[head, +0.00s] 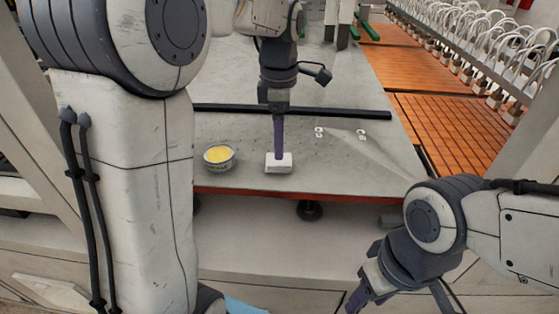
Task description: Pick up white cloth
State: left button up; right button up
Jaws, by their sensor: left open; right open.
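The white cloth (284,168) is a small folded white block. It lies on the grey table (240,126) near its front edge. My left gripper (279,152) points straight down at the cloth, with its purple fingertips at the cloth's upper side. It is open, though the fingers overlap edge-on in this view. I cannot tell whether the tips touch the cloth. My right gripper (358,298) is open and empty, low in front of the table and well away from the cloth.
A bowl of yellow contents (219,158) stands just left of the cloth. A black bar (345,112) lies across the table behind. Small white pieces (340,132) lie to the right. Orange slatted panels (440,124) border the table's right side.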

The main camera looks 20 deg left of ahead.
pick_arm(q)
jog(key=shift+f+p, duration=0.3)
jog(key=shift+f, duration=0.3)
notch_tip(320, 180, down, 4)
jog(key=shift+w+a+f+p, duration=0.1)
jog(key=shift+f+p, duration=0.1)
jog(key=shift+p, duration=0.3)
jog(key=c, duration=1.4)
jog(key=shift+c, duration=0.2)
jog(key=shift+r, duration=0.1)
jog(key=shift+r, duration=0.45)
notch_tip(320, 180, up, 3)
jog(key=shift+f+b, duration=0.15)
jog(key=shift+b, duration=0.45)
jog(key=s+d+r+b, duration=0.3)
jog(key=s+d+r, duration=0.2)
jog(key=s, duration=0.5)
notch_tip(320, 180, up, 2)
jog(key=shift+s+r, duration=0.15)
jog(key=shift+s, duration=0.1)
jog(key=shift+d, duration=0.1)
